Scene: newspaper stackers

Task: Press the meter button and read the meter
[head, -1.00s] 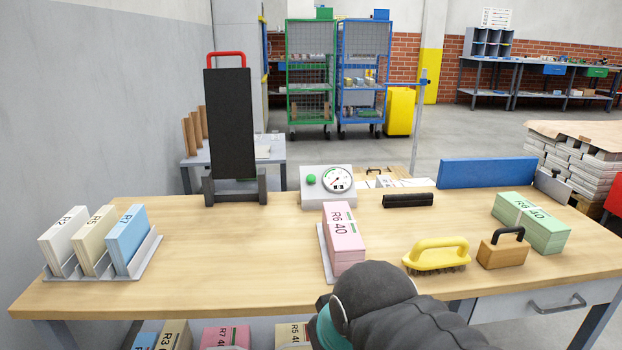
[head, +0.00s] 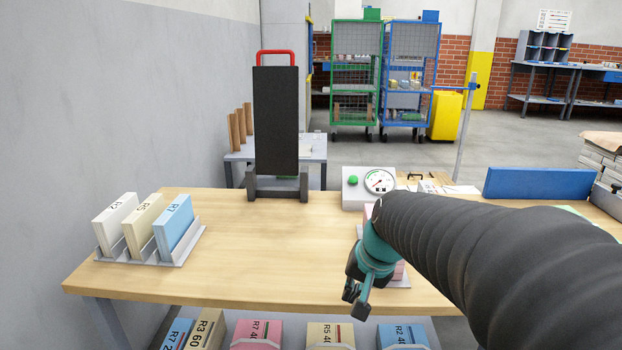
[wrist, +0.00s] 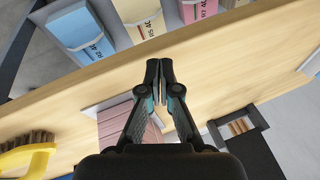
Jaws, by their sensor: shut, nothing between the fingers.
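The meter (head: 380,181) is a round white dial with a dark needle on a pale grey box (head: 353,200) at the back of the table. The green button (head: 353,181) sits on the box just left of the dial. The dial is too small to read. My gripper (head: 354,305) is shut and empty, pointing down near the table's front edge, well in front of the meter and apart from it. In the wrist view my gripper (wrist: 159,66) is shut over the table edge. The meter and button do not show there.
A pink bundle (wrist: 118,130) lies near my gripper, mostly hidden by my arm in the head view. A rack with several bundles (head: 170,228) stands at the left, and a black upright stand (head: 276,120) at the back. The middle left table (head: 235,260) is clear.

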